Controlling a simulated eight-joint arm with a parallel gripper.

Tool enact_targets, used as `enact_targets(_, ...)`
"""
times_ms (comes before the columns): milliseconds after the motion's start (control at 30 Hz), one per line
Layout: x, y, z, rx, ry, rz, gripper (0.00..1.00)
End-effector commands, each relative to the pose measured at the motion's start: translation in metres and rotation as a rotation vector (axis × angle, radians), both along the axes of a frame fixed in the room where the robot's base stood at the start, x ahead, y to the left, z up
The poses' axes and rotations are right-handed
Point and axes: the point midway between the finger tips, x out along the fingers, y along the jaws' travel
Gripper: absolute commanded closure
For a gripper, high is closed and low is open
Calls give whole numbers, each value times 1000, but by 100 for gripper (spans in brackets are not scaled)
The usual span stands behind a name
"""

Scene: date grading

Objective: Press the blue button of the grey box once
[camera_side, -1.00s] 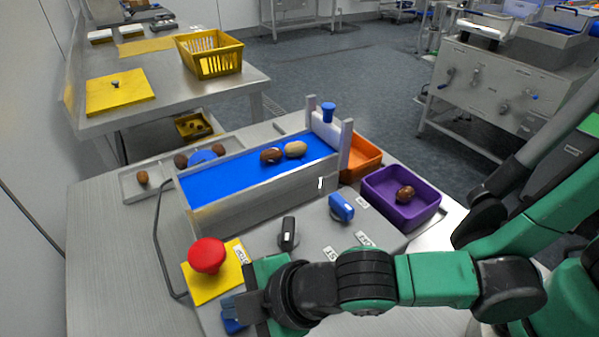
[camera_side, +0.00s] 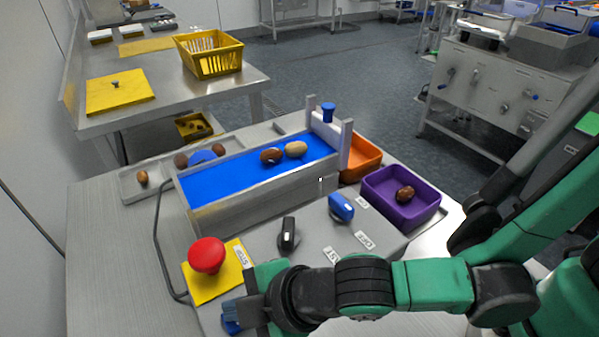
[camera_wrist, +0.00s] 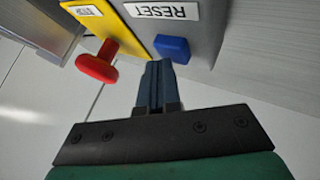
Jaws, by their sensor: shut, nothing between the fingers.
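The grey box (camera_side: 270,232) stands on the metal table in front of the blue belt. In the wrist view its blue button (camera_wrist: 172,48) is a square block beside a RESET label. In the side view my gripper (camera_side: 232,318) hangs at the near left of the box, and it hides most of the button. In the wrist view my gripper (camera_wrist: 155,68) is shut and empty, with its fingertips close below and left of the blue button. I cannot tell whether they touch it.
A red stop knob (camera_side: 207,255) on a yellow plate stands beside my gripper; it shows in the wrist view too (camera_wrist: 97,62). A black knob (camera_side: 288,235) and a blue knob (camera_side: 341,208) are on the box. A purple bin (camera_side: 402,198) stands to the right.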

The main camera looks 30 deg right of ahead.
Motion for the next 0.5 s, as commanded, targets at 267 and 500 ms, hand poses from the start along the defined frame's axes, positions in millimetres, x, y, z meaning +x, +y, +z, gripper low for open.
enact_targets(267,0,0,11,-1,0,-1,100)
enact_targets(500,0,0,17,0,0,0,100)
